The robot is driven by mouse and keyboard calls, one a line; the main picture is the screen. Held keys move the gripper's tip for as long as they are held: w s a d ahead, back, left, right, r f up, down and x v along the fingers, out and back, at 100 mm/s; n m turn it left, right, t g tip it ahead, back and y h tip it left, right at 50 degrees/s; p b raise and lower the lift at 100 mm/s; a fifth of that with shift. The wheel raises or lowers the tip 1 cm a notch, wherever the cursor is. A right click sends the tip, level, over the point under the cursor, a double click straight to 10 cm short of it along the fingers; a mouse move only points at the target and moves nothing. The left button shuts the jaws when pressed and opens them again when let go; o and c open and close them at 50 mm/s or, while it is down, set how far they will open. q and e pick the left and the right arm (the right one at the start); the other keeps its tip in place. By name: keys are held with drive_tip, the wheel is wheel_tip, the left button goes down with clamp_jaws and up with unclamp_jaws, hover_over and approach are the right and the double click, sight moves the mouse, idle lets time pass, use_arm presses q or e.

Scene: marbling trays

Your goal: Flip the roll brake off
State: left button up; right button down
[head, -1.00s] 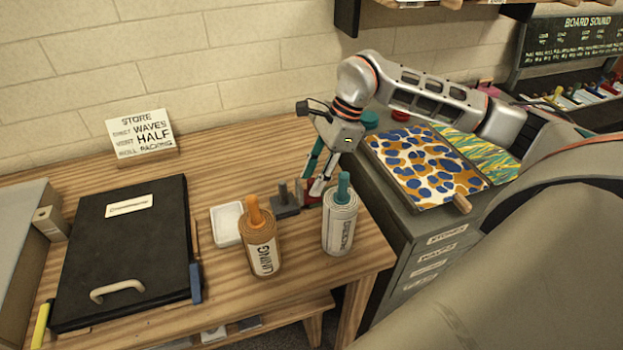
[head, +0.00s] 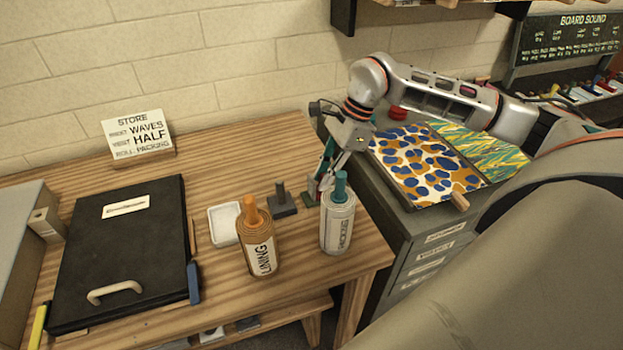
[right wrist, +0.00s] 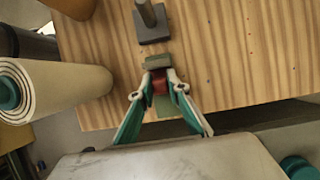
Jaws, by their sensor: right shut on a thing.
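The roll brake appears to be the small red piece (right wrist: 160,82) with grey-green parts, near the table's right edge. In the right wrist view, the red piece sits between my right gripper's fingertips (right wrist: 159,84), which are shut on it. A grey-green block (right wrist: 158,62) shows just beyond the fingertips. In the head view, my right gripper (head: 318,187) reaches down behind the packing roll (head: 338,232); a green part (head: 308,199) shows beside its fingers. The roll and fingers hide much of the brake, so its exact position is unclear. My left gripper is not in view.
A dark block with an upright post (head: 282,207) stands just left of the brake. The lining roll (head: 259,252), a white dish (head: 223,224) and a black case (head: 120,250) are farther left. A grey cabinet (head: 419,222) with patterned sheets stands to the right.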

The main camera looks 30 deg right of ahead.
drive_tip(key=shift+d, duration=0.55)
drive_tip(key=c, duration=1.9)
unclamp_jaws()
drive_tip(key=shift+s+d, duration=0.15)
drive_tip(key=shift+r, duration=0.1)
drive_tip(key=shift+r, duration=0.3)
drive_tip(key=shift+v, duration=5.65)
drive_tip(key=shift+d+f, duration=0.1)
drive_tip(key=shift+d, duration=0.05)
